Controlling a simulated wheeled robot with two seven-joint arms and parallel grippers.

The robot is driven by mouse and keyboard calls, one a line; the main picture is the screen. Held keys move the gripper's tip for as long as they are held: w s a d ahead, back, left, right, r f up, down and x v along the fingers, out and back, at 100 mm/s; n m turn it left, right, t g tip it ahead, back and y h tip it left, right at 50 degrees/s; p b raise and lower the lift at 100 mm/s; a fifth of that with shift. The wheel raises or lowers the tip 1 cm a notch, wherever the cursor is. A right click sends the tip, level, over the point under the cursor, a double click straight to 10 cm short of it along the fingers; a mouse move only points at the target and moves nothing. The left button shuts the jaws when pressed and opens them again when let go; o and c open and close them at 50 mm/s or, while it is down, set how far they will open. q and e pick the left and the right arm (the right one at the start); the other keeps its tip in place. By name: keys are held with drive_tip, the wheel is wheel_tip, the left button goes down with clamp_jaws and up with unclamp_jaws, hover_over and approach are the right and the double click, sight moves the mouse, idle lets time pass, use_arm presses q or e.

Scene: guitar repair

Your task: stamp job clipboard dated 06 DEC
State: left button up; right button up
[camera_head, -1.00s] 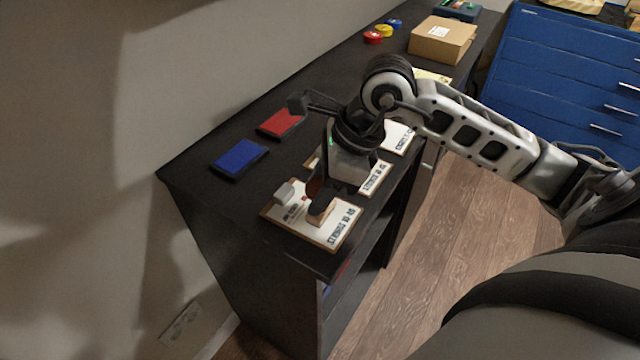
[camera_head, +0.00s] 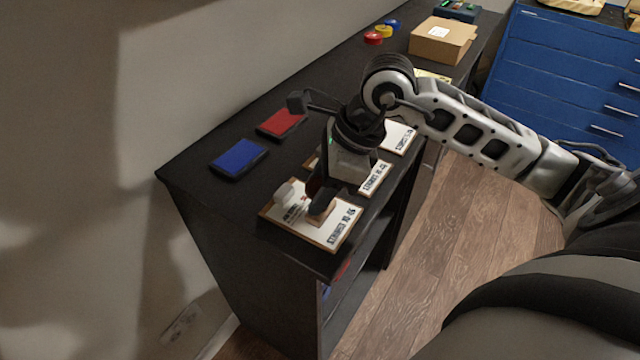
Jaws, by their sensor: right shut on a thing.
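Several clipboards with white sheets lie in a row on the dark bench top. The nearest clipboard (camera_head: 325,236) has a pale clip and large print at its lower edge, too small to read surely. My right gripper (camera_head: 318,206) points down over this clipboard, shut on a wooden stamp (camera_head: 321,215). The stamp's base is at the sheet; I cannot tell if it touches. A middle clipboard (camera_head: 375,179) and a far clipboard (camera_head: 398,137) are partly hidden by my right arm. A blue ink pad (camera_head: 238,157) and a red ink pad (camera_head: 280,122) lie left of them. My left gripper is not in view.
A cardboard box (camera_head: 441,41) and red, yellow and blue round items (camera_head: 383,31) stand at the back of the bench (camera_head: 215,196). A blue drawer cabinet (camera_head: 560,70) is at the right. The bench's near left corner is clear.

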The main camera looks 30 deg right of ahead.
drive_tip(key=shift+s+f, duration=0.1)
drive_tip(key=shift+f, duration=0.05)
drive_tip(key=shift+r+p, duration=1.25)
drive_tip(key=shift+r, duration=0.7)
drive_tip(key=shift+r+p, duration=1)
drive_tip(key=shift+r, duration=0.7)
drive_tip(key=shift+f, duration=0.1)
